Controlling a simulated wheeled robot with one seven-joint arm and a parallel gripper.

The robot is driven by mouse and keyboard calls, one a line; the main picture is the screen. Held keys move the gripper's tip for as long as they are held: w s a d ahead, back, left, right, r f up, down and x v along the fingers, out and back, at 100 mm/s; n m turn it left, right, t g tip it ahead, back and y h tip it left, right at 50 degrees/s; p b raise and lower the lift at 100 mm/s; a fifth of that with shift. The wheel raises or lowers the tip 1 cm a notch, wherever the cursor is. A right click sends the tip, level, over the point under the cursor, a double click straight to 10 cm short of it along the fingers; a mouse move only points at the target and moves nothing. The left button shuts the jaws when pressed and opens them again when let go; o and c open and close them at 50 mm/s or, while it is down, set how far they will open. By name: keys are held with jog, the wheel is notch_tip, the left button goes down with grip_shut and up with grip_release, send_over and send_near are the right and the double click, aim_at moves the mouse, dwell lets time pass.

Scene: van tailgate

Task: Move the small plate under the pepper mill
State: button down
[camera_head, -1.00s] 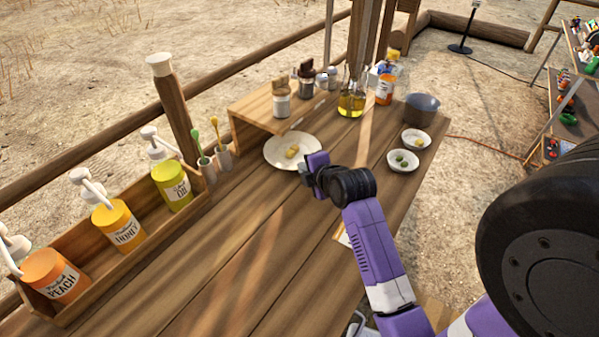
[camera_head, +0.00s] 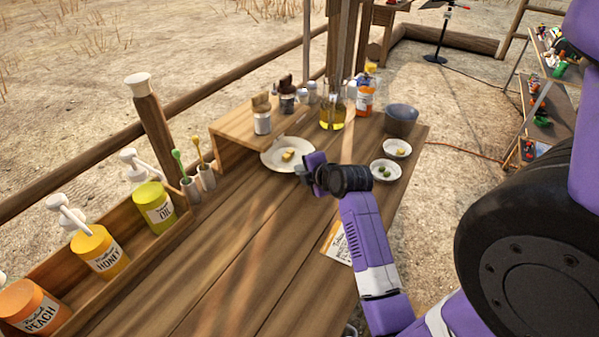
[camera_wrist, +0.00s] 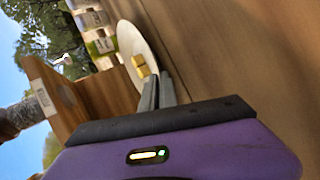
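The white plate (camera_head: 270,162) with yellow pieces on it is by the front of a small wooden shelf. It also shows in the wrist view (camera_wrist: 126,40). My gripper (camera_head: 309,172) is at the plate's near right rim. In the wrist view its two grey fingers (camera_wrist: 158,90) are close together at the rim, seemingly with the rim between them, though the contact is partly hidden. A labelled jar with a brown top (camera_head: 262,117) and a darker one (camera_head: 287,98) stand on or by the shelf. I cannot tell for sure which is the pepper mill.
The wooden shelf (camera_head: 222,130) is behind the plate. An oil bottle (camera_head: 333,112), a dark pot (camera_head: 401,121) and two small white dishes (camera_head: 397,147) (camera_head: 385,170) are to the right. A pump-bottle rack (camera_head: 130,262) lines the left. The middle tabletop is clear.

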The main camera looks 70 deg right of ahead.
jog(key=shift+s+f, duration=0.1)
jog(key=shift+f, duration=0.05)
jog(key=c, duration=1.6)
grip_release()
jog(key=shift+f, duration=0.1)
jog(key=shift+r+v, duration=0.25)
jog(key=shift+v, duration=3.75)
jog(key=shift+d, duration=0.15)
